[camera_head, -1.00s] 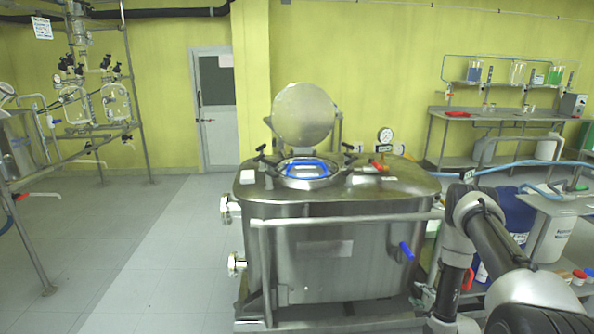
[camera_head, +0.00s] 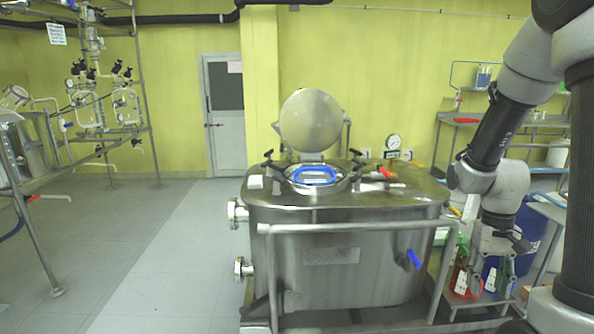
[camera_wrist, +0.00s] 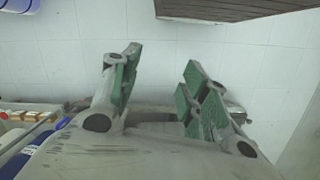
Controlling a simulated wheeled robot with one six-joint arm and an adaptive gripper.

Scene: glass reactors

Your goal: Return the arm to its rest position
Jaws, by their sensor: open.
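My gripper (camera_head: 488,287) is at the lower right of the head view, pointing down beside the steel vessel's right side. In the wrist view my gripper (camera_wrist: 158,92) shows two green-padded fingers held apart with nothing between them. Behind the fingers is pale tiled floor (camera_wrist: 220,62). In the head view my arm reaches from the upper right down to the gripper, with the elbow raised.
The steel vessel (camera_head: 340,250) stands in the middle, its round lid (camera_head: 310,120) raised and a blue ring (camera_head: 314,175) at its opening. A metal rail (camera_head: 350,226) runs along its front. A glassware rack (camera_head: 148,90) stands at left. Floor at left (camera_head: 150,240) is clear.

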